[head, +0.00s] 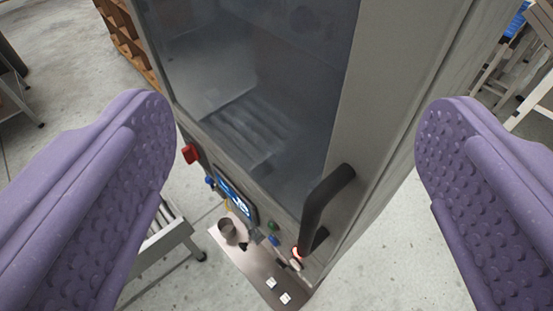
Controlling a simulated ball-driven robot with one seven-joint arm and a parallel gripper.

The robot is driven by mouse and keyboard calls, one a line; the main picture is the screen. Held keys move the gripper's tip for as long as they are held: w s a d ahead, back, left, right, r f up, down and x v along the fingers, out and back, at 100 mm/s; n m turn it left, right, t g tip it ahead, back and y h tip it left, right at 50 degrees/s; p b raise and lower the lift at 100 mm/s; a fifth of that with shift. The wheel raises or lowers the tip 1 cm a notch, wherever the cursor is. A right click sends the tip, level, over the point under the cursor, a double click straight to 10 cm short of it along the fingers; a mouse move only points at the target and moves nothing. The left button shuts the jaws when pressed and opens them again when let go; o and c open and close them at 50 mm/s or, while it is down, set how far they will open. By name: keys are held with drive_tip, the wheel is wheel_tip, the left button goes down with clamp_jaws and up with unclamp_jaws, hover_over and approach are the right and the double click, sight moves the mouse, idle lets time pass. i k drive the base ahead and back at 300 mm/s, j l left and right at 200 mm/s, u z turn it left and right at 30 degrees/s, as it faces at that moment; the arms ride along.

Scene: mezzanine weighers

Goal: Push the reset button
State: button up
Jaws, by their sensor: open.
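My gripper (300,105) shows as two purple, studded fingers spread wide at the left and right of the head view. It is open, with nothing between the fingers. Beyond it stands a tall grey cabinet (385,130) with a dark glass door. Its control strip has a red button (190,154), a blue button (210,181), a lit blue screen (235,198), a green button (272,227), another blue button (274,240) and a glowing red light or button (297,253). No readable label shows which is reset. The gripper is apart from all of them.
A black door handle (325,205) juts out close to the lower buttons. Below the strip, a metal shelf (245,268) holds a metal cup (230,231) and small white cubes (286,298). A roller conveyor (165,240) stands at lower left. Concrete floor is open at left and lower right.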

sight(271, 240)
drive_tip(key=j+z, duration=0.15)
drive_tip(key=j, duration=0.25)
drive_tip(key=k+j+z, duration=0.2)
drive_tip(key=j, duration=0.2)
drive_tip(key=j+z, duration=0.15)
drive_tip(key=j, duration=0.3)
drive_tip(key=j+z, duration=0.15)
drive_tip(key=j, duration=0.2)
drive_tip(key=k+j+z, duration=0.2)
drive_tip(key=j, duration=0.2)
drive_tip(key=k+j+z, duration=0.15)
drive_tip(key=j, duration=0.2)
